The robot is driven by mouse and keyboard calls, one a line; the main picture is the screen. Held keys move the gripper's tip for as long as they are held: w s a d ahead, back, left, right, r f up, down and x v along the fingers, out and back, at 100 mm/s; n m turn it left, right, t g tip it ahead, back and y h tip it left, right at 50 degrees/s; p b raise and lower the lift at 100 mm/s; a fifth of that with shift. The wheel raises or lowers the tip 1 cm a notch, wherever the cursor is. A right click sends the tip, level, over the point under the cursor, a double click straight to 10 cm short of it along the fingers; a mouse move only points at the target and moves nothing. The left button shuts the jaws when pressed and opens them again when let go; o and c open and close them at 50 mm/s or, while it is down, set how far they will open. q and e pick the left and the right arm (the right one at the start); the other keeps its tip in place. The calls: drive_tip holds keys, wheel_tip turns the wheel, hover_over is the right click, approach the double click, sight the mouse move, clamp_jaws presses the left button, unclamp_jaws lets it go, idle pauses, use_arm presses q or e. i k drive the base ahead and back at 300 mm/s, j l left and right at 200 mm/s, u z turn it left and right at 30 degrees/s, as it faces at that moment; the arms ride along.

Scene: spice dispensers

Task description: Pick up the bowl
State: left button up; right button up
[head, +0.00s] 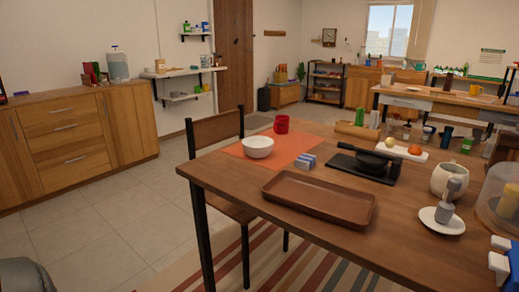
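A white bowl (257,148) stands upright on an orange placemat (248,158) on the near left part of the wooden table (235,180). It looks empty, though its inside is seen only at a slant. A red cup (281,124) stands just behind it to the right. A small blue and white block (306,162) lies to its right, close to the mat. Neither of my grippers can be made out in the head view.
A brown tray (318,222) lies at the table's front edge, with a black pan (370,163) behind it. A white jug (450,180) and a saucer (428,217) are on the right. A chair (217,135) stands at the table's left side. The tiled floor to the left is open.

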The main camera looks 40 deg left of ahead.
sight(258, 148)
drive_tip(key=j+z, duration=0.1)
drive_tip(key=j, duration=0.3)
drive_tip(key=k+j, duration=0.15)
drive_tip(key=j, duration=0.25)
drive_tip(key=j+z, duration=0.15)
drive_tip(key=j, duration=0.25)
drive_tip(key=k+j+z, duration=0.1)
drive_tip(key=j, duration=0.3)
drive_tip(key=k+j+z, duration=0.1)
drive_tip(key=j, duration=0.3)
drive_tip(key=k+j, duration=0.2)
drive_tip(key=j, duration=0.15)
drive_tip(key=k+j+z, duration=0.15)
drive_tip(key=j, duration=0.25)
drive_tip(key=k+j+z, duration=0.1)
drive_tip(key=j, duration=0.3)
